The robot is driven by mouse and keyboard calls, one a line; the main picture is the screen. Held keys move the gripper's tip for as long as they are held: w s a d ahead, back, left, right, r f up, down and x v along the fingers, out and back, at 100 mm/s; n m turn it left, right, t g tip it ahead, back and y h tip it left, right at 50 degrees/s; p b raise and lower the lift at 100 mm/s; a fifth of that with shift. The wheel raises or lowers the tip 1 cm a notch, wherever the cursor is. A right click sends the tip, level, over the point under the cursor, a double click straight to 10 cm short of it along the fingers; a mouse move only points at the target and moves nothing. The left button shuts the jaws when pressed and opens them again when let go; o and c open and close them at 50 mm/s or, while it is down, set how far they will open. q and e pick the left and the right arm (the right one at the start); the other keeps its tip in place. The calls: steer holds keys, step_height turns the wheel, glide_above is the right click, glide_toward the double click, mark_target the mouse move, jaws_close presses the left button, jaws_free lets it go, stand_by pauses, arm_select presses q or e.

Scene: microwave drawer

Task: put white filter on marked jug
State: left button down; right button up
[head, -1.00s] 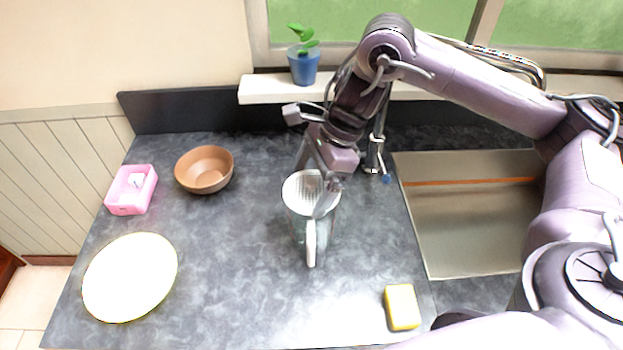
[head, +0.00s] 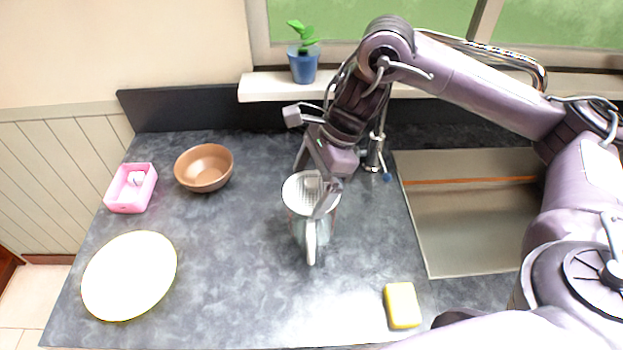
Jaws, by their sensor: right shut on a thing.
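The white filter (head: 298,191) is a round, ribbed cone. It sits at the mouth of the jug (head: 299,228), which is glassy with a pale handle facing the front. My right gripper (head: 322,200) is over the filter's right side and shut on it. My gripper hides part of the filter and jug rim, so I cannot tell whether the filter rests fully on the jug. A mark on the jug cannot be made out clearly. My left gripper is not in view.
A brown bowl (head: 204,169), a pink box (head: 131,189) and a white plate (head: 130,275) stand to the left. A yellow sponge (head: 402,305) lies front right, near the sink (head: 465,225). A potted plant (head: 304,65) is on the sill. Counter around the jug is clear.

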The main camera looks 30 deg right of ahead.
stand_by(0.3)
steer(key=o, duration=0.6)
steer(key=shift+r, duration=0.1)
steer(key=shift+r+p, duration=3.4)
steer(key=shift+p, duration=0.25)
steer(key=shift+f, duration=0.1)
